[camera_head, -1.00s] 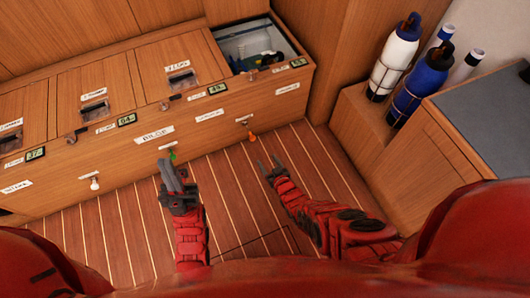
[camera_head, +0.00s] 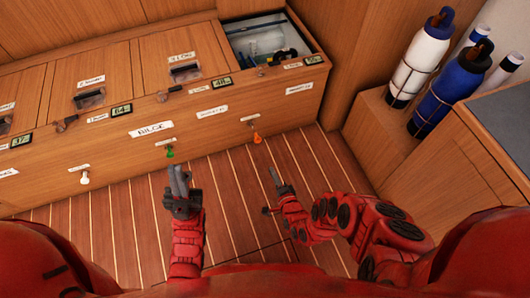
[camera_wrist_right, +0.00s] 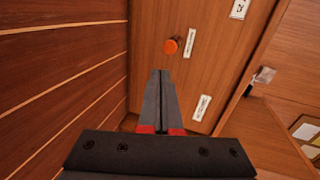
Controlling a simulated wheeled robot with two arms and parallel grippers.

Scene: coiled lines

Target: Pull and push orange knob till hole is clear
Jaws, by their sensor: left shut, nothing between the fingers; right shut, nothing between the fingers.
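The orange knob (camera_head: 257,138) hangs on the front of the wooden bench, below a small label. In the right wrist view the orange knob (camera_wrist_right: 171,46) sits just beyond my fingertips, with a gap between. My right gripper (camera_head: 273,170) is shut and empty, below and right of the knob in the head view; its closed fingers show in the right wrist view (camera_wrist_right: 160,72). My left gripper (camera_head: 177,168) is shut and empty, just below the green knob (camera_head: 169,153). The open hole (camera_head: 262,36) at the bench's right end holds a dark item and pale, bluish contents, partly hidden.
A white knob (camera_head: 85,178) is on the bench front at left. Closed lids with latches and small displays line the bench top. White and blue bottles (camera_head: 449,88) stand in a wooden holder at right. The striped floor (camera_head: 225,215) before the bench is clear.

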